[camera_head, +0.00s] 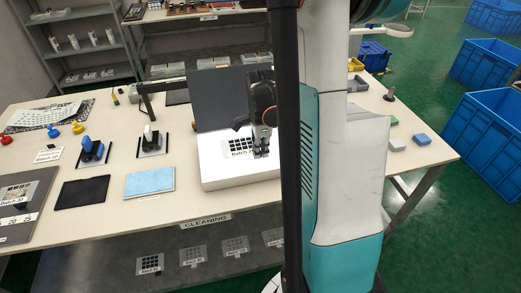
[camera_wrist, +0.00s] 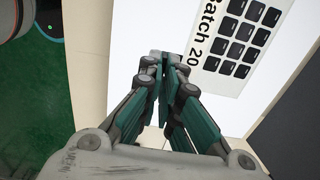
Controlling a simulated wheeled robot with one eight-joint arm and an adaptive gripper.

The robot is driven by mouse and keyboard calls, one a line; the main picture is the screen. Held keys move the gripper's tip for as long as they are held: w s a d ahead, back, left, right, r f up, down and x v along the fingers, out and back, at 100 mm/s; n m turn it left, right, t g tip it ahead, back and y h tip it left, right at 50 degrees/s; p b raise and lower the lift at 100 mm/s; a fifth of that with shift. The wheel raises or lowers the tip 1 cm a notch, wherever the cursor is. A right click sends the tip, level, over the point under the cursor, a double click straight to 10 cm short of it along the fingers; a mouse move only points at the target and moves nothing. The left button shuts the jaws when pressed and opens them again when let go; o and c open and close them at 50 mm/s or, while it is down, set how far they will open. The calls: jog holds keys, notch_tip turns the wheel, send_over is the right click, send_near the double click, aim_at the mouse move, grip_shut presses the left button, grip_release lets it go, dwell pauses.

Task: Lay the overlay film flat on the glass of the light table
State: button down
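The overlay film (camera_head: 242,147), a pale sheet with a grid of dark key squares and the label "Batch 20", is over the white lit glass of the light table (camera_head: 222,174). In the wrist view the film (camera_wrist: 205,62) appears turned relative to the glass (camera_wrist: 135,22); I cannot tell if it lies fully flat. My gripper (camera_wrist: 163,62) points down at the glass, its fingertips close together just beside the film's label edge. No film shows clearly between them. In the head view my gripper (camera_head: 261,153) is at the film's right side.
The light table's dark raised lid (camera_head: 218,98) stands behind the glass. A light-blue cloth (camera_head: 149,181) and a black pad (camera_head: 82,192) lie to the left. Blue crates (camera_head: 485,125) are on the floor at right.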

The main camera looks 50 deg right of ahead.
jog(key=shift+f, duration=0.1)
jog(key=c, duration=1.7)
grip_release()
notch_tip(320, 180, up, 12)
